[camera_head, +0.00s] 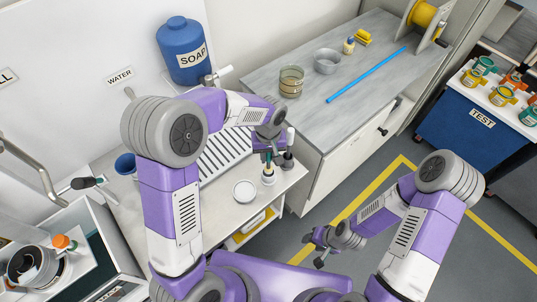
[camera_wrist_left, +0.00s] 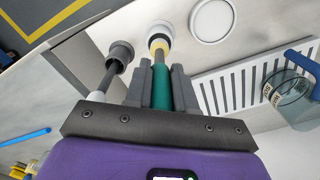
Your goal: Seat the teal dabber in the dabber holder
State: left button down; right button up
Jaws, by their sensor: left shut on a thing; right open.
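The teal dabber (camera_wrist_left: 161,88) is held between the two fingers of my left gripper (camera_wrist_left: 161,75), which is shut on its handle. Its yellow collar (camera_wrist_left: 158,46) points at a white round cup-like part (camera_wrist_left: 160,34); I cannot tell whether this is the holder or how deep the dabber sits. In the head view my left gripper (camera_head: 272,152) is over the white counter, mostly hidden by its own arm, with the white part (camera_head: 268,178) just below. My right gripper (camera_head: 319,247) is open and empty, over the floor.
A dark grey cup (camera_wrist_left: 120,54) with a rod stands beside the white part. A white round dish (camera_head: 245,192) and a slotted drain rack (camera_head: 226,150) are close by.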

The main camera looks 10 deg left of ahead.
aim_at(269, 169)
pick_arm(q)
jog(key=shift+f, duration=0.2)
jog(key=shift+f+b, duration=0.3)
jog(key=shift+b, duration=0.1)
jog(key=shift+f+b, duration=1.6)
jog(key=shift+f, duration=0.5)
jog(key=c, duration=0.9)
grip_release()
jog(key=shift+o, duration=0.2)
notch_tip(269, 169, up, 8)
jog(key=shift+f+p, duration=0.15)
jog(key=shift+p, duration=0.75)
jog(key=shift+f, duration=0.1)
